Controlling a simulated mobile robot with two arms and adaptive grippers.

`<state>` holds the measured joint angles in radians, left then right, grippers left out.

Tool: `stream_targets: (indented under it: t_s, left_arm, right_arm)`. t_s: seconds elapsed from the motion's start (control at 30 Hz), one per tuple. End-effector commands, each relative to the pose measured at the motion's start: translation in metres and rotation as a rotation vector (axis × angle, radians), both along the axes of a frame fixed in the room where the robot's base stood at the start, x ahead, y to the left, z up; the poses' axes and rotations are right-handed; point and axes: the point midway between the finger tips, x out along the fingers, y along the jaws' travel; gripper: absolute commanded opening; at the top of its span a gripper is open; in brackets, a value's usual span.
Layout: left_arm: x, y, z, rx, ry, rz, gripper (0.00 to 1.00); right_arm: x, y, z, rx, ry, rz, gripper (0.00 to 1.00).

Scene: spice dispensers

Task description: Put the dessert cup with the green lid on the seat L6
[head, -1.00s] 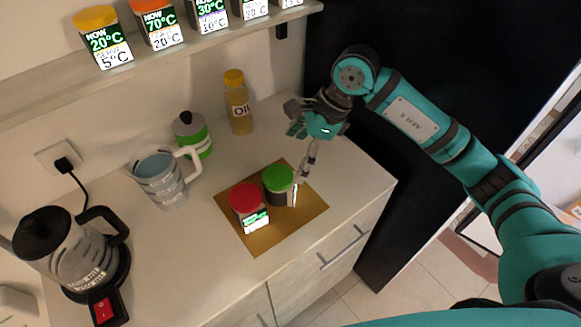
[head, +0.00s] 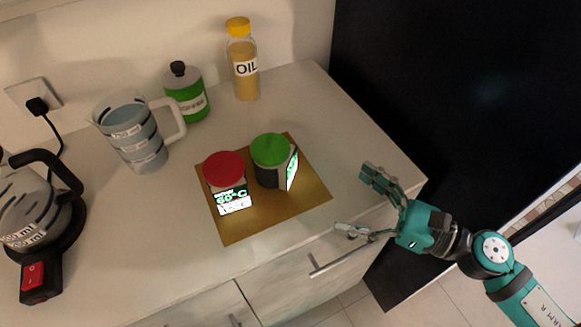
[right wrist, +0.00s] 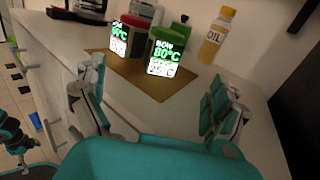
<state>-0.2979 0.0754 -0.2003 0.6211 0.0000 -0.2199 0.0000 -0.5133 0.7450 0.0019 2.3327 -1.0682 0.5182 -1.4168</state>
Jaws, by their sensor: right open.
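The dessert cup with the green lid (head: 270,151) stands upright on a gold mat (head: 239,229), and it also shows in the right wrist view (right wrist: 166,50) with a lit label. A similar cup with a red lid (head: 224,170) stands just left of it on the mat. My right gripper (head: 356,203) is open and empty, to the right of the mat near the counter's front edge, apart from both cups. In the right wrist view its fingers (right wrist: 155,105) are spread wide, with the green-lidded cup between and beyond them. My left gripper and the seat L6 cannot be made out.
A jug (head: 134,143), a green jar (head: 187,95) and an oil bottle (head: 243,65) stand along the back of the counter. A kettle (head: 28,209) is at the left. The counter (head: 340,140) is clear right of the mat. A drawer handle (head: 338,258) juts out below.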

Motion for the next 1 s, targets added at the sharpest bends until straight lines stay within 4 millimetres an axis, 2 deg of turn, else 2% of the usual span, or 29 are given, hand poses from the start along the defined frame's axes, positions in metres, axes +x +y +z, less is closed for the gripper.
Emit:
stream_targets:
  t_s: [0.03, 0.1, 0.27, 0.8, 1.0]
  left_arm:
    - [0.001, -0.001, -0.008, -0.002, -0.001, 0.0, 1.0]
    - [0.001, -0.002, -0.009, -0.002, -0.002, 0.0, 1.0]
    - [0.001, 0.002, -0.001, 0.002, 0.0, -0.002, 1.0]
    - [-0.003, 0.006, 0.052, 0.008, 0.004, -0.001, 1.0]
    - [-0.003, 0.005, 0.057, 0.007, 0.005, -0.001, 1.0]
  right_arm:
    - [-0.004, -0.004, -0.009, -0.009, -0.003, -0.017, 0.98]
    - [-0.006, -0.008, -0.011, -0.019, -0.013, -0.034, 0.98]
    - [0.001, -0.001, -0.007, -0.024, -0.023, -0.043, 0.98]
    - [0.057, 0.079, -0.004, -0.023, -0.02, -0.044, 0.98]
    - [0.065, 0.091, -0.008, -0.026, -0.02, -0.042, 0.98]
